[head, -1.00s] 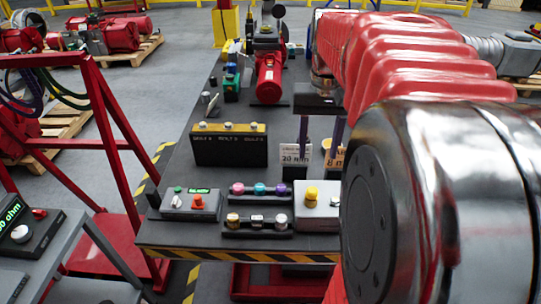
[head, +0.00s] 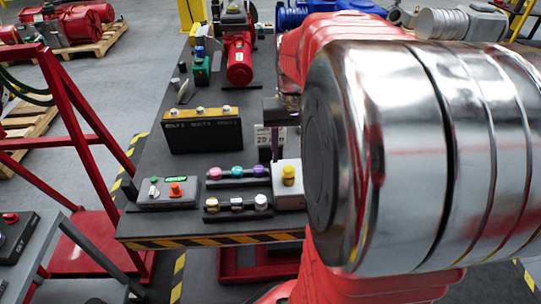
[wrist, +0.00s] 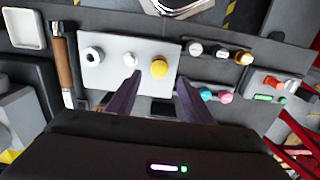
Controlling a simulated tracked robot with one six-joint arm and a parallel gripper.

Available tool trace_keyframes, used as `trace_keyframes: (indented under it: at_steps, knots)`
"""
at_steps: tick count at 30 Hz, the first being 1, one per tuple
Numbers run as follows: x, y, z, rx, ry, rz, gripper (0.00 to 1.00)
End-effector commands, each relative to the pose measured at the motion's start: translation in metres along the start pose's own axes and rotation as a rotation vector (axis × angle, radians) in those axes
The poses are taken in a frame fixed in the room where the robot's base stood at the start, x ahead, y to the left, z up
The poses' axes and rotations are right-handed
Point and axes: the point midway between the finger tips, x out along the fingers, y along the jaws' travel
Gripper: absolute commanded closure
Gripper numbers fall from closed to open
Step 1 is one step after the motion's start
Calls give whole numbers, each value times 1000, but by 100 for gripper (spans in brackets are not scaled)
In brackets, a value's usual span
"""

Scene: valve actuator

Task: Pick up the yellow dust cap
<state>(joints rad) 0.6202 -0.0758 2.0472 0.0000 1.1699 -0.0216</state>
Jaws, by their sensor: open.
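The yellow dust cap (head: 288,175) is a small round knob on top of a white box (head: 289,202) near the table's front edge. In the wrist view the yellow dust cap (wrist: 159,68) sits on the same white panel (wrist: 100,75), beside a small silver cap and a white, dark-centred ring. My gripper (wrist: 159,79) is open and empty. Its two purple fingers point toward the panel, with the cap between the lines of the fingertips and slightly beyond them. In the head view one purple finger shows behind the box; my arm hides much of the gripper.
Black racks with coloured caps (head: 237,172) and silver and gold caps (head: 237,204) stand left of the white box. A grey control box (head: 168,191) is farther left. A black block with a yellow top (head: 202,130) stands behind. A brown-handled tool (wrist: 62,60) lies beside the panel.

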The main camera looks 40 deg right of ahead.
Motion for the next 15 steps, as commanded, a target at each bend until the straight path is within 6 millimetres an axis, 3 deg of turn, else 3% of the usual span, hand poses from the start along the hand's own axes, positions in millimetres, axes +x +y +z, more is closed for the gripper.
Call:
trace_keyframes:
  at_steps: [15]
  knots:
    - [50, 2, 1, 1, -3, 0, 53]
